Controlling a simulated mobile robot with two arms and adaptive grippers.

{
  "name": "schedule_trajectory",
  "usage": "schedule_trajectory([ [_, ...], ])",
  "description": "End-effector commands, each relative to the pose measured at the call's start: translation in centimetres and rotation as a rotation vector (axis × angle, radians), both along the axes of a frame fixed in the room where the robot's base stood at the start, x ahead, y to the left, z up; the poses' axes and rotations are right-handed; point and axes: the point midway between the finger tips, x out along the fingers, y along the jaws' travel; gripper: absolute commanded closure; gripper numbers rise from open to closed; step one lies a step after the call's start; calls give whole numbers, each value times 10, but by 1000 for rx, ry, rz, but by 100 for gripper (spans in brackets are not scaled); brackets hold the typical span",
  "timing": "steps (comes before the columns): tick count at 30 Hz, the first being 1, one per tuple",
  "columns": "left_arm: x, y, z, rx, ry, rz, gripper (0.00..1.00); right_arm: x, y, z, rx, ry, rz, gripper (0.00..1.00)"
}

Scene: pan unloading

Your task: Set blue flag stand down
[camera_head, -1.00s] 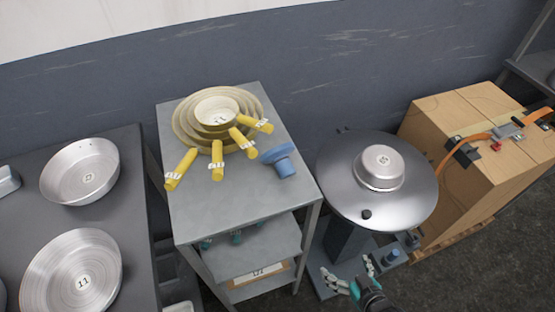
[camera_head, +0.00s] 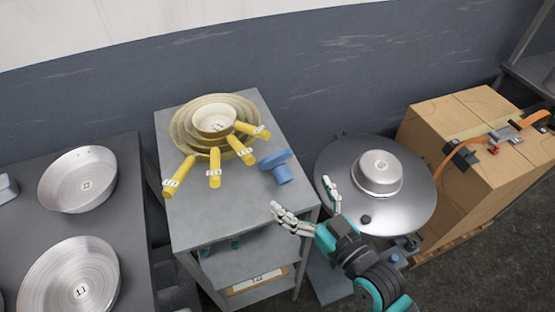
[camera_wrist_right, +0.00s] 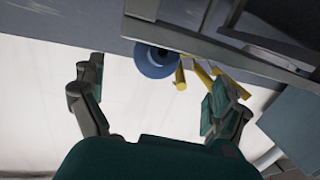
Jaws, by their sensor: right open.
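The blue flag stand (camera_head: 278,165) lies tilted on the grey shelf unit's top (camera_head: 205,226), near its right edge, beside the yellow-handled pans. Its round disc and short stem show. It also shows in the right wrist view (camera_wrist_right: 157,62), disc facing the camera, beyond the fingers. My right gripper (camera_head: 308,205) is open and empty, just in front and to the right of the stand, apart from it. Its fingers also show spread in the right wrist view (camera_wrist_right: 158,110). My left gripper is not in view.
Nested cream pans (camera_head: 214,118) with several yellow handles (camera_head: 214,170) sit left of the stand. A round grey table (camera_head: 335,160) with a metal pan (camera_head: 377,172) is at the right. Wooden boxes (camera_head: 470,135) stand farther right. Metal pans (camera_head: 78,180) rest on the left table.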

Motion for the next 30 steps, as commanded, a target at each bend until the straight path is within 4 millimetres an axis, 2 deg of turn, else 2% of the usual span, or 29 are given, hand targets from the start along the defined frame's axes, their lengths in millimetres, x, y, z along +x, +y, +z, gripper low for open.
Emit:
schedule_trajectory([
  [3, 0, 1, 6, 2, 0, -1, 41, 19, 12, 1, 2, 0, -1, 0],
  [11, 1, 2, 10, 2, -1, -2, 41, 35, 23, -1, -1, 1, 0, 0],
  [17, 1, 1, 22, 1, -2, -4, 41, 61, 37, 1, 1, 0, 0, 0],
  [21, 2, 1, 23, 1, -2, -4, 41, 74, 46, -2, -1, -1, 0, 0],
  [29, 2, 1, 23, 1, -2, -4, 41, 76, 48, -4, -1, 2, 0, 0],
  [30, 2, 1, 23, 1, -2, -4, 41, 76, 48, -4, -1, 2, 0, 3],
])
